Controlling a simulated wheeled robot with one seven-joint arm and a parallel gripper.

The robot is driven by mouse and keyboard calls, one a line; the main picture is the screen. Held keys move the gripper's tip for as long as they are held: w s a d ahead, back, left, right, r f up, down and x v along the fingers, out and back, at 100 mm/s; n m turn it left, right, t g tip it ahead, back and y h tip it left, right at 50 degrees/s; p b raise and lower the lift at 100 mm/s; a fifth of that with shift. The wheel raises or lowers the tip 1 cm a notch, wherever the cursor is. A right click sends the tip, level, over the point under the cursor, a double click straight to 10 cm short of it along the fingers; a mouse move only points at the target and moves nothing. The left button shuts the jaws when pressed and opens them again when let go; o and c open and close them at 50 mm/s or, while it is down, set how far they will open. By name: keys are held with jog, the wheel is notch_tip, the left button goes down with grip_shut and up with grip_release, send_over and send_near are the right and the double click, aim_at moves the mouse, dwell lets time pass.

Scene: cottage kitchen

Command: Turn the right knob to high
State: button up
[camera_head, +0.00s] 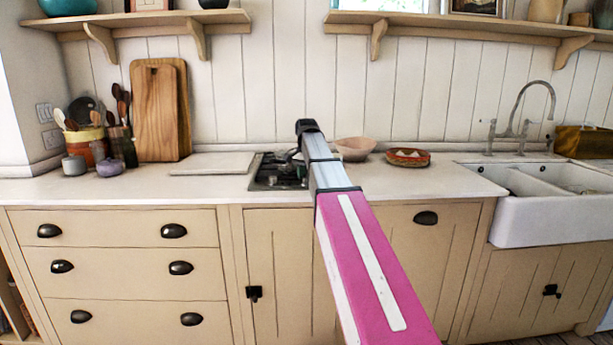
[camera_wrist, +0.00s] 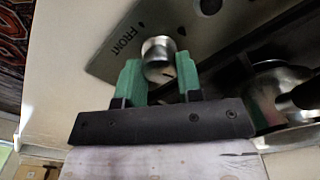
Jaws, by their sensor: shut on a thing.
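In the wrist view, a round metal knob (camera_wrist: 158,52) stands on a metal hob panel with the word FRONT on it. My gripper (camera_wrist: 159,75) has green fingertips, one on each side of this knob, and is shut on it. The knob's pointer and setting cannot be made out. In the head view, the hob (camera_head: 266,180) is set in the white counter, and my arm hides much of it and the knobs.
A metal burner part (camera_wrist: 280,90) lies to the right of the knob in the wrist view. On the counter, a white board (camera_head: 212,163) lies left of the hob. A pink bowl (camera_head: 355,148) and a patterned red dish (camera_head: 408,157) stand to its right, before the sink (camera_head: 545,222).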

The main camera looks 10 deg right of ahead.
aim_at(305, 176)
jog(key=n, duration=1.3)
jog(key=shift+a+n, duration=0.15)
jog(key=shift+n, duration=0.25)
dwell(0.3)
jog(key=o, duration=0.6)
jog(key=shift+o, duration=0.2)
notch_tip(305, 176, up, 8)
jog(key=shift+f, duration=0.2)
